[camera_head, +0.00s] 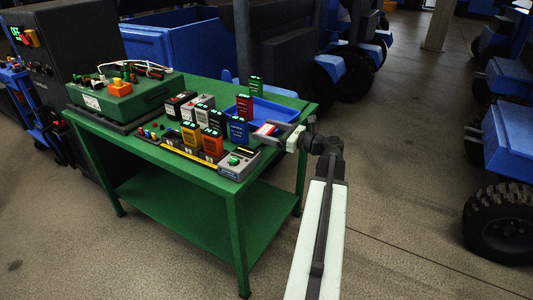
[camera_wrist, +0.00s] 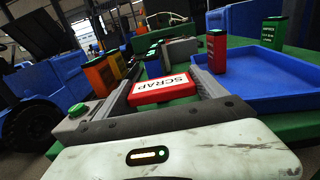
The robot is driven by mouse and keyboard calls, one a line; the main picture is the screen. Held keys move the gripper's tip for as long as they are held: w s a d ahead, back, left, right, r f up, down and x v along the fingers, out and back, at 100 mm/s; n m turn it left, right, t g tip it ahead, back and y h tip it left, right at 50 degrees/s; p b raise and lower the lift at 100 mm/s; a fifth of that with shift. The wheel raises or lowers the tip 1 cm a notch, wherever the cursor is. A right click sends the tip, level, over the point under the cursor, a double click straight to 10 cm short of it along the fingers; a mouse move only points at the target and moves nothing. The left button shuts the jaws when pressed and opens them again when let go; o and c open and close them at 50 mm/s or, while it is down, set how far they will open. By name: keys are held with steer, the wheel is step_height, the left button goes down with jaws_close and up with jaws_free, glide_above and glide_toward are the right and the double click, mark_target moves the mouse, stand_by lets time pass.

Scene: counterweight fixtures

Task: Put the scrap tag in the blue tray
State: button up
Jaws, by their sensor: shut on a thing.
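The scrap tag (camera_wrist: 160,90) is a red block with a white label reading SCRAP. My gripper (camera_wrist: 165,82) is shut on it, with a grey finger on each side. In the head view the tag (camera_head: 266,129) is held at the table's right end, close to the near side of the blue tray (camera_head: 283,113). In the wrist view the tray (camera_wrist: 255,92) lies to the right of the tag. The tag is outside the tray's floor area in the wrist view; its exact height is hard to tell.
Several coloured blocks, including an orange one (camera_head: 212,143), stand left of my gripper. A grey box with a green button (camera_head: 239,162) is at the front corner. The tray's middle looks clear.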

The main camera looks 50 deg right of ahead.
mark_target(267, 149)
steer(key=shift+f+b, duration=2.7)
steer(key=shift+f, duration=0.75)
steer(key=o, duration=1.3)
steer(key=shift+r, duration=0.1)
